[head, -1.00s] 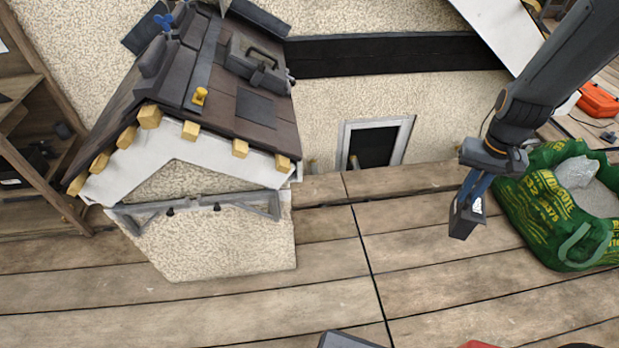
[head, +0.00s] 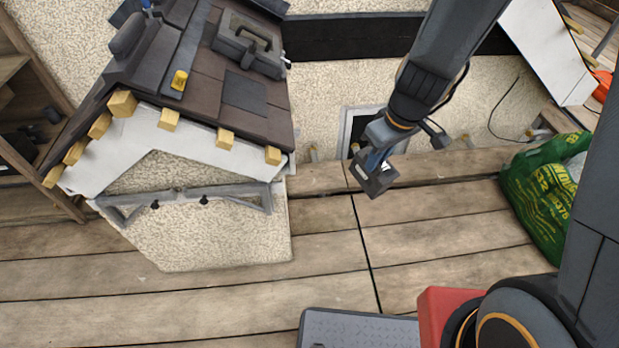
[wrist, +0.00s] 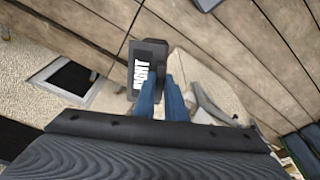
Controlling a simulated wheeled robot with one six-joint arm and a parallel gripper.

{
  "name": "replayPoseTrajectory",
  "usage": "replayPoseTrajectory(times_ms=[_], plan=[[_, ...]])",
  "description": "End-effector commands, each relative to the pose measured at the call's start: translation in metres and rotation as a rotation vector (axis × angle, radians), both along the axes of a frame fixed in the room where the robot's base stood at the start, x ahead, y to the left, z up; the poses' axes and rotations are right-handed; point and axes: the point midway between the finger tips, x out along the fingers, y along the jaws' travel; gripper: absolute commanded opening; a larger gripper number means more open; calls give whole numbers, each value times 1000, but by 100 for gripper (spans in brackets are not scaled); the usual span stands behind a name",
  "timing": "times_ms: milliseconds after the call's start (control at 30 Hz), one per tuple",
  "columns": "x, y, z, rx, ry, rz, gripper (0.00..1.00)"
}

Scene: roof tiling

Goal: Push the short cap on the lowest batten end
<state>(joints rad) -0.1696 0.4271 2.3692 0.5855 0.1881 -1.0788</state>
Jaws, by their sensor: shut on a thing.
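My gripper (head: 377,160) is shut on a small dark grey cap (head: 374,181) in mid-air, right of the model roof. Yellow wooden batten ends stick out along the white gable edge. The lowest on the right slope (head: 273,155) is bare and nearest to my gripper, with a clear gap between. The lowest on the left slope (head: 53,176) is bare too.
A grey bracket (head: 180,190) crosses the wall below the gable. A green sack (head: 540,190) stands at right. The plank floor (head: 320,240) between is clear.

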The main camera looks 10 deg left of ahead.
Motion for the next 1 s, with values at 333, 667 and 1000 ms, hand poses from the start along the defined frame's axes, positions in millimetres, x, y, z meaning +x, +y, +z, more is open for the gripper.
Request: replayPoseTrajectory(times_ms=[333,667,1000], plan=[[-22,38,0,71,-62,290,0],[-64,117,5,273,-132,882,0],[-81,151,13,381,-128,1116,0]])
